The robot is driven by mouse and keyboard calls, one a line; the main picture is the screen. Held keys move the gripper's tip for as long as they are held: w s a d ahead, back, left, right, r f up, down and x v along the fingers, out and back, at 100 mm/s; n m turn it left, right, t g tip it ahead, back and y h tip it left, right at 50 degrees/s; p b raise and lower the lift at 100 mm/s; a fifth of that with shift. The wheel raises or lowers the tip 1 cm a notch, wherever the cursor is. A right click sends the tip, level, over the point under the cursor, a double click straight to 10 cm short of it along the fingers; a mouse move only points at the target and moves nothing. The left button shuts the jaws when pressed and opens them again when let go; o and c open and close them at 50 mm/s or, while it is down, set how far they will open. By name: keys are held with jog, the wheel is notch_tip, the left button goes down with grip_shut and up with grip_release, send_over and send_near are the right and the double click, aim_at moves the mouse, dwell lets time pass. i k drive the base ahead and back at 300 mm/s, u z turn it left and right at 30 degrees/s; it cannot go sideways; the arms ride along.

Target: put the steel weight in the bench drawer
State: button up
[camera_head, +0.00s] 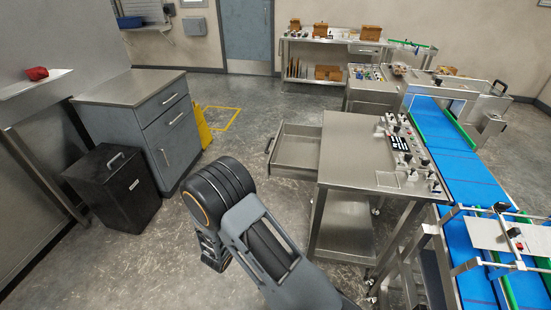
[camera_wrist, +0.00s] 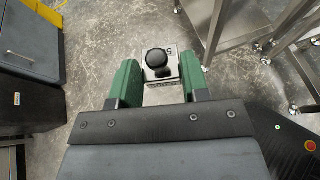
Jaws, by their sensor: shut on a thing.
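The steel weight (camera_wrist: 160,72) shows in the wrist view as a pale metal block with a round black knob and a dark mark like a "5". My gripper (camera_wrist: 160,80) is shut on it, with one green finger on each side. The weight is held above the concrete floor. In the head view the bench drawer (camera_head: 296,151) is pulled out to the left from the steel bench (camera_head: 345,140) and looks empty. My arm is left of the bench and in front of the drawer. My fingers and the weight are hidden in the head view.
A conveyor (camera_head: 447,160) runs along the bench's right side. Knobs and small parts stand on the bench's right edge. A grey cabinet (camera_head: 135,90) and a black bin (camera_head: 115,185) stand at the left.

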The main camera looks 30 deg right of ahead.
aim_at(308, 153)
jog(key=u, duration=0.8)
jog(key=i, duration=2.9)
jog(key=z, duration=3.5)
